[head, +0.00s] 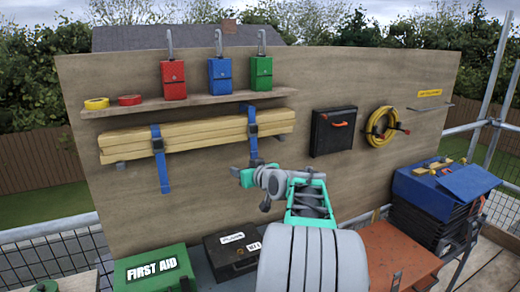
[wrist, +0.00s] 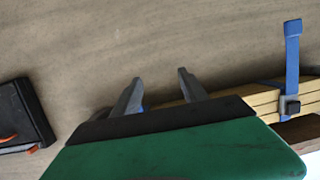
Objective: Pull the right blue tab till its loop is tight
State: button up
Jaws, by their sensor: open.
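A bundle of timber boards (head: 200,132) hangs on the plywood panel, held by two blue straps with dark buckles. The right strap (head: 252,143) runs down over the boards, and its lower end is partly hidden near my gripper (head: 238,174). The left strap (head: 163,172) hangs below the boards; it also shows in the wrist view (wrist: 292,55). In the wrist view my gripper (wrist: 160,88) has its two fingers apart. A sliver of blue shows beside the left finger, mostly hidden by the gripper body. Whether the right tab lies between the fingers cannot be told.
A black case (head: 334,131) and a yellow cable coil (head: 381,126) hang to the right. A shelf (head: 190,101) with red, blue and green holders is above the boards. A green first-aid box (head: 155,270) and a black box (head: 233,250) stand below.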

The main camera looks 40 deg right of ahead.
aim_at(255, 154)
jog(key=shift+t+h, duration=0.5)
jog(key=shift+t, duration=0.1)
jog(key=d+r, duration=0.1)
jog(key=s+d, duration=0.1)
jog(key=d, duration=0.1)
jog(key=d+r, duration=0.1)
jog(key=d, duration=0.1)
jog(key=shift+s+d+r, duration=0.1)
jog(key=shift+s+r, duration=0.1)
jog(key=shift+r, duration=0.15)
jog(key=shift+w+d+r+m, duration=0.1)
jog(key=shift+d+r+m, duration=0.1)
jog(key=shift+m, duration=0.1)
jog(key=p+x, duration=0.3)
jog(key=x, duration=0.3)
jog(key=shift+w, duration=0.35)
jog(key=shift+w+d+f, duration=0.2)
jog(key=shift+w, duration=0.2)
grip_shut()
